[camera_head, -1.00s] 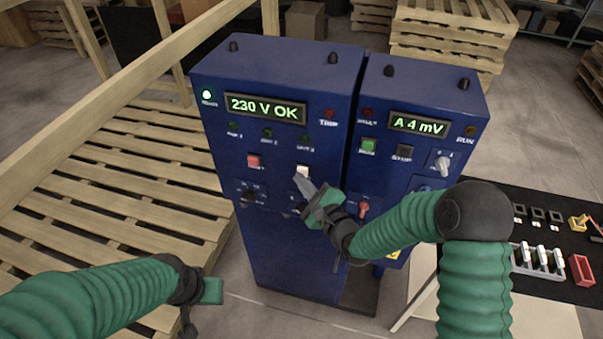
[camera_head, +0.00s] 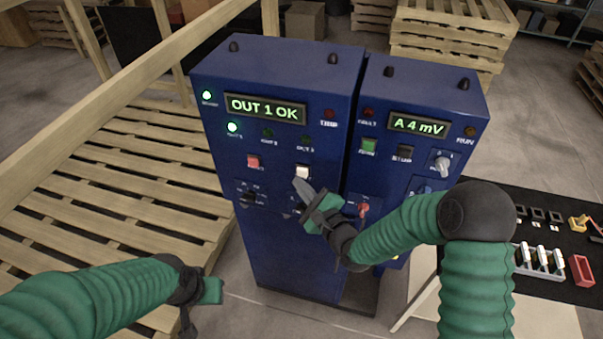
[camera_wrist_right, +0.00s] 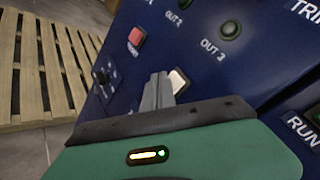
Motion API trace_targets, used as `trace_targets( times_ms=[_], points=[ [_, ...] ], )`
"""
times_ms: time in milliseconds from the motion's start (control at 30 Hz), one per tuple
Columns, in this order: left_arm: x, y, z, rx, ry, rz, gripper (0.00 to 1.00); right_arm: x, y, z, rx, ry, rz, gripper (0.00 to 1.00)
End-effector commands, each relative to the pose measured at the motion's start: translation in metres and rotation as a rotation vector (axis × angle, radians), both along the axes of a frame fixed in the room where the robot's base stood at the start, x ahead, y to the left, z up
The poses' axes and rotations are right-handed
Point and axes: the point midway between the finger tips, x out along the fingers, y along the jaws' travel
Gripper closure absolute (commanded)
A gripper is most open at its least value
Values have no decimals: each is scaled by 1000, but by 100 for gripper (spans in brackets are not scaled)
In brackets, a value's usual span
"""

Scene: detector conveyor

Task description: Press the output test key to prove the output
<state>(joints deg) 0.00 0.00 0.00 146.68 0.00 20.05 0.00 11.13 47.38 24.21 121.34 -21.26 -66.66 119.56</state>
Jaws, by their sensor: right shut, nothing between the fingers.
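The white key (camera_head: 302,171) sits on the front of the left blue cabinet (camera_head: 275,65). My right gripper (camera_head: 297,181) is shut and empty, its tips just below the white key. In the right wrist view the fingertips (camera_wrist_right: 160,78) lie beside the white key (camera_wrist_right: 179,80) and partly overlap it; I cannot tell whether they touch. The display (camera_head: 264,109) reads "OUT 1 OK", and the first output lamp (camera_head: 232,127) glows green. My left gripper (camera_head: 212,291) shows at the lower left; its fingers are not clear.
A red key (camera_head: 253,161) and a rotary switch (camera_head: 250,197) are left of the white key. The right cabinet's display (camera_head: 418,124) reads "A 4 mV". A wooden fence rail and pallets stand left. A black table with small parts stands right.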

Motion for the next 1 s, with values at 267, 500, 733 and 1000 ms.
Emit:
trace_targets(
  times_ms=[267, 500, 733, 1000],
  points=[
    [0, 0, 0, 0, 0, 0, 64, -1, 1, 0, 0, 0, 0, 100],
    [0, 0, 2, 0, 0, 0, 64, -18, 6, 0, 1, 1, 2, 100],
    [0, 0, 3, 0, 0, 0, 64, -40, 14, 0, 1, 1, 2, 100],
    [0, 0, 3, 0, 0, 0, 64, -49, 16, 0, 0, 0, 0, 100]
  ],
)
